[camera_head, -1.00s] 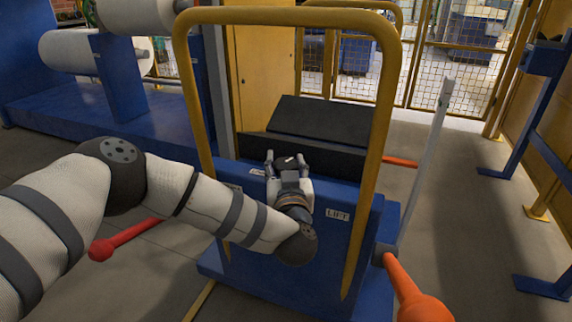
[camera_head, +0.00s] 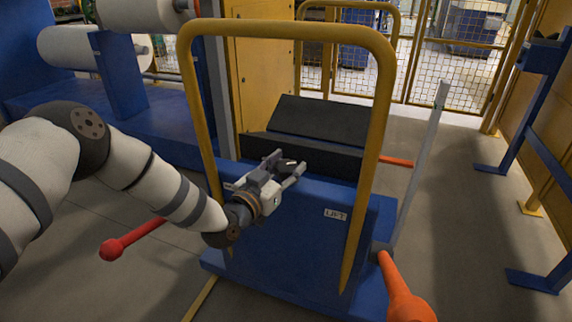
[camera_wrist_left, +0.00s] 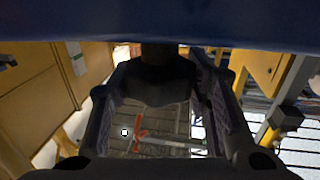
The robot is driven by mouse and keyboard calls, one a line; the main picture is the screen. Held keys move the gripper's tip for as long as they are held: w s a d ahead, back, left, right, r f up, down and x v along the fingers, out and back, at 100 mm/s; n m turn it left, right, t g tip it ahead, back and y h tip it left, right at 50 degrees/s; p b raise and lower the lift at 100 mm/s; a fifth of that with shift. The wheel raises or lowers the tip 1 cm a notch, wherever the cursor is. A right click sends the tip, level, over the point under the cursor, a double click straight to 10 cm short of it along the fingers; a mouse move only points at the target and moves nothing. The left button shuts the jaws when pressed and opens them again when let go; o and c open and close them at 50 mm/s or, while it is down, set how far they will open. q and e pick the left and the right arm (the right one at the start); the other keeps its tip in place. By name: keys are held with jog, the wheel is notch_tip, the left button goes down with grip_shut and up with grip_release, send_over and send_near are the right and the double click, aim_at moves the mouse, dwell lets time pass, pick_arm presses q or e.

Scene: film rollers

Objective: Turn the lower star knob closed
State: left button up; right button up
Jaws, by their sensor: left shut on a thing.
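The lower star knob (camera_head: 288,163) is a small dark knob with a whitish mark on top. It sits at the top edge of the blue cart body (camera_head: 310,255), inside the yellow hoop handle. My left gripper (camera_head: 286,166) has its two fingers on either side of the knob and is shut on it. The gripper is tilted, with its fingers pointing to the upper right. In the left wrist view the dark lobed knob (camera_wrist_left: 157,82) lies between the fingers, below a blue surface. My right gripper is not in view.
The yellow hoop (camera_head: 372,150) stands around my left gripper. A black sloped block (camera_head: 325,120) is behind the knob. An orange-red lever (camera_head: 404,295) and a grey bar (camera_head: 424,165) are at the right. A red-knobbed lever (camera_head: 113,249) lies under my left arm.

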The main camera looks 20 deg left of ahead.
pick_arm(q)
jog(key=m+h, duration=0.1)
jog(key=m+g+h+b, duration=0.1)
jog(key=h, duration=0.1)
jog(key=m+g+h+b, duration=0.1)
jog(key=h, duration=0.1)
jog(key=shift+f+m, duration=0.3)
jog(key=m+g+h+b, duration=0.2)
jog(key=h, duration=0.1)
jog(key=shift+b, duration=0.3)
jog(key=shift+r+m+g+h+b, duration=0.15)
jog(key=shift+m+g+h+b, duration=0.25)
jog(key=shift+m+g+h, duration=0.3)
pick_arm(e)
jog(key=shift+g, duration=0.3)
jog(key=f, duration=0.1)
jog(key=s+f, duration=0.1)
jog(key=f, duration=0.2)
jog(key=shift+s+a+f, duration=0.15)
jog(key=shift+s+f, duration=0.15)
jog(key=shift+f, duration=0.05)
pick_arm(q)
jog(key=shift+r, duration=0.1)
jog(key=o, duration=1.2)
jog(key=v, duration=1.2)
